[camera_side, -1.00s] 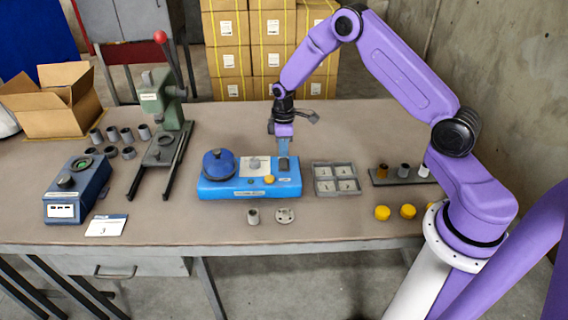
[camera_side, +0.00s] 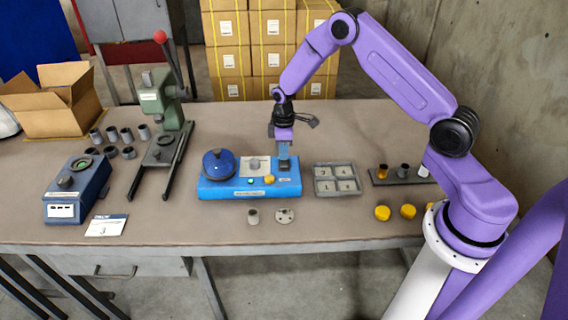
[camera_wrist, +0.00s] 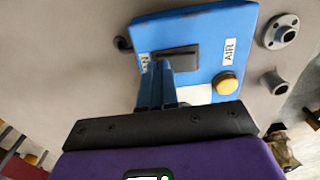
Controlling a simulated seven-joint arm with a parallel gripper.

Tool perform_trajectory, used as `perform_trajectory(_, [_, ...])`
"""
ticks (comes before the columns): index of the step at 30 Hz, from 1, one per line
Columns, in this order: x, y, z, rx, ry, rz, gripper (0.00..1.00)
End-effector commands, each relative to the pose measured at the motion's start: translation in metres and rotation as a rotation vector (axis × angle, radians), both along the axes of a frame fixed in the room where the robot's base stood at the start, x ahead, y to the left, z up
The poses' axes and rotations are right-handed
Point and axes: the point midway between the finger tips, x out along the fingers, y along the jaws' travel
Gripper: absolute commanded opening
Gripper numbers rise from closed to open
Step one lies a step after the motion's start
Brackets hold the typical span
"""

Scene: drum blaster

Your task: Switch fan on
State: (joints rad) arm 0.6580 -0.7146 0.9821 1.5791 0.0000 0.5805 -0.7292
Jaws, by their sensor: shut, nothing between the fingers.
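The blue drum blaster unit (camera_side: 230,192) sits at the middle of the table, with a round blue drum (camera_side: 219,162) at its left and a yellow button (camera_side: 269,179) near its front. In the wrist view, a dark switch (camera_wrist: 180,51) is set in the blue top (camera_wrist: 205,28) beside a partly hidden label that seems to read FAN. My gripper (camera_side: 284,166) points down at the right end of the unit. In the wrist view, its blue fingers (camera_wrist: 155,68) are shut and empty, with their tips at the switch's near left edge. I cannot tell whether they touch it.
A grey compartment tray (camera_side: 338,180) stands just right of the unit. A grey cylinder (camera_side: 253,216) and a flanged disc (camera_side: 285,215) lie in front. A green press (camera_side: 163,115) and a blue device (camera_side: 77,190) stand left. Several yellow caps (camera_side: 382,213) lie at front right.

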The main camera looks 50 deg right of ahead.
Motion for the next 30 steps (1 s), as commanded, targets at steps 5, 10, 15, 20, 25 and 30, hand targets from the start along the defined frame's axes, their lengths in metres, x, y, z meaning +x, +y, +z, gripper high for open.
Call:
perform_trajectory(5, [0.001,0.000,0.014,0.000,-0.001,0.001,0.00])
perform_trajectory(10, [0.001,0.000,0.029,0.000,-0.003,0.000,0.00])
perform_trajectory(15, [0.001,0.000,0.043,0.001,-0.002,-0.001,0.00])
perform_trajectory(20, [0.000,0.000,0.055,0.000,-0.001,0.000,0.00])
perform_trajectory(25, [0.000,0.000,0.059,0.000,0.000,0.000,0.00])
perform_trajectory(30, [0.000,0.000,0.059,0.000,0.000,0.000,0.00])
